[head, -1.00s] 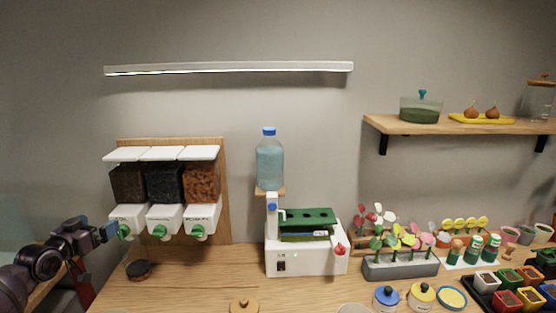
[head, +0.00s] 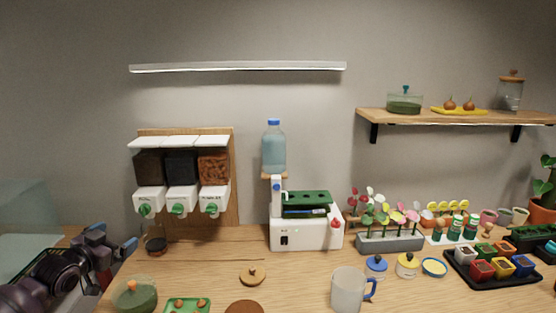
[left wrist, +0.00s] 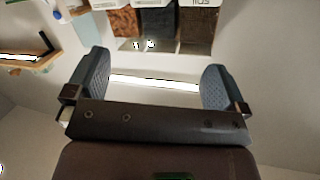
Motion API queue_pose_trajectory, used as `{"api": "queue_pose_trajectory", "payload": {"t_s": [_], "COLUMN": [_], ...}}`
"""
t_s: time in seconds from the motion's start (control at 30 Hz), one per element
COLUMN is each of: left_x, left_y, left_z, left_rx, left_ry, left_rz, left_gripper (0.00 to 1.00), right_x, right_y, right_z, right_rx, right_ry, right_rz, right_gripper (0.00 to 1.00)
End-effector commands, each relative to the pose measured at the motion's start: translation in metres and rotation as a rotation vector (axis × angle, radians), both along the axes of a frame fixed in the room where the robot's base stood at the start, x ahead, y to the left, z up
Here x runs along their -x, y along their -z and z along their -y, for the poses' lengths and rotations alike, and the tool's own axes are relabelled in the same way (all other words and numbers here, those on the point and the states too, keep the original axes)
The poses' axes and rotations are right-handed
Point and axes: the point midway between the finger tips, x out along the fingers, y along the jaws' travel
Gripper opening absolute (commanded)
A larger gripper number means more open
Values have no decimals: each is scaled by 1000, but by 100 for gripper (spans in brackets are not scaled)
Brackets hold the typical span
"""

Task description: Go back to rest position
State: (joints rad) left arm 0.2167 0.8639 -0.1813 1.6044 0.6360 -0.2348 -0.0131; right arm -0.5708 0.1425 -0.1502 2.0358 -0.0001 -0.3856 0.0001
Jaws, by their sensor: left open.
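My left gripper (head: 122,243) is at the lower left in the head view, to the left of the dispensers and at the left end of the table. In the left wrist view its two blue-grey finger pads (left wrist: 155,82) stand wide apart with nothing between them. The wrist view appears upside down, with the dispensers (left wrist: 165,25) at its top edge, apart from the fingers. My right gripper does not show in any frame.
The dispenser rack (head: 182,180) has three bins. A white machine (head: 305,236) with a water bottle (head: 273,148) stands mid-table. A mug (head: 348,290), glass jar (head: 135,295) and green tray (head: 187,305) are near the front. A black tray (head: 492,281) with pots is at right.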

Motion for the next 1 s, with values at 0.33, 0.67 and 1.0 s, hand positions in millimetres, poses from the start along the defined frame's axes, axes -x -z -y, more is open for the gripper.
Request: {"api": "queue_pose_trajectory", "payload": {"t_s": [0.33,0.67,1.0], "left_x": [96,231,333], "left_y": [150,278,358], "left_z": [97,157,176], "left_rx": [-63,5,126], "left_ry": [18,-97,-217], "left_rz": [-102,-267,-454], "left_gripper": [100,100,100], "right_x": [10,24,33], "right_y": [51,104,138], "right_z": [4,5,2], "right_rx": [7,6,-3], "right_ry": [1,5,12], "right_rz": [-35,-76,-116], "right_gripper": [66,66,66]}}
